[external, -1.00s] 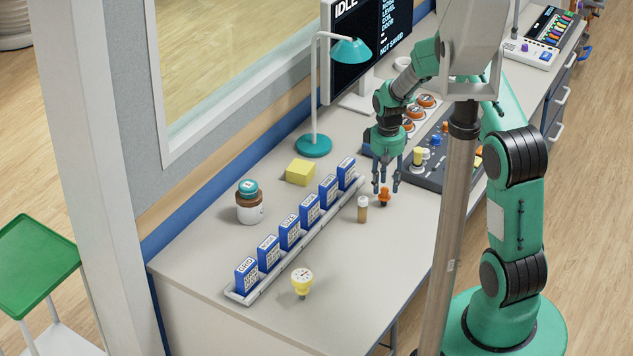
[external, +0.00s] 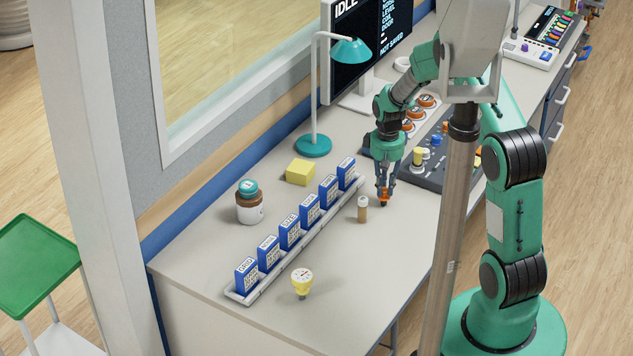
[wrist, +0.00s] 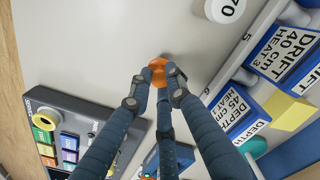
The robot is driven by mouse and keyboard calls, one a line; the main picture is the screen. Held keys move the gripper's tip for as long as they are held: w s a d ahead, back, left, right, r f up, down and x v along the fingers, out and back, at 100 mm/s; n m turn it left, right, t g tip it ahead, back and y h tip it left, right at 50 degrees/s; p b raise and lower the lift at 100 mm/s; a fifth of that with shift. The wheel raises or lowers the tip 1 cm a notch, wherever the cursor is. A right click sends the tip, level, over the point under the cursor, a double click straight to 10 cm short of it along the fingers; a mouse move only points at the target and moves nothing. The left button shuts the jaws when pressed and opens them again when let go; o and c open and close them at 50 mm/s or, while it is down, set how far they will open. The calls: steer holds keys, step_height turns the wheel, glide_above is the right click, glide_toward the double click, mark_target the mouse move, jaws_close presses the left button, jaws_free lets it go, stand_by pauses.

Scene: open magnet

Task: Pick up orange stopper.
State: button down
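The lower part of the stopper is mostly hidden by the fingers. The stopper appears still at bench height.
A rack (external: 300,253) of blue labelled boxes runs along the bench to the left. A dark control panel (external: 425,160) lies behind my gripper.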

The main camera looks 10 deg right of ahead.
mark_target(384, 189)
stand_by(0.3)
steer(key=shift+r+p, duration=0.3)
steer(key=shift+r, duration=0.55)
step_height(384, 189, up, 2)
steer(key=shift+r+p, duration=0.2)
steer(key=shift+p, duration=0.2)
steer(key=s+d+p, duration=0.1)
steer(key=s+p, duration=0.1)
steer(key=s, duration=1.4)
steer(key=shift+d+r, duration=0.4)
steer(key=shift+r, duration=0.05)
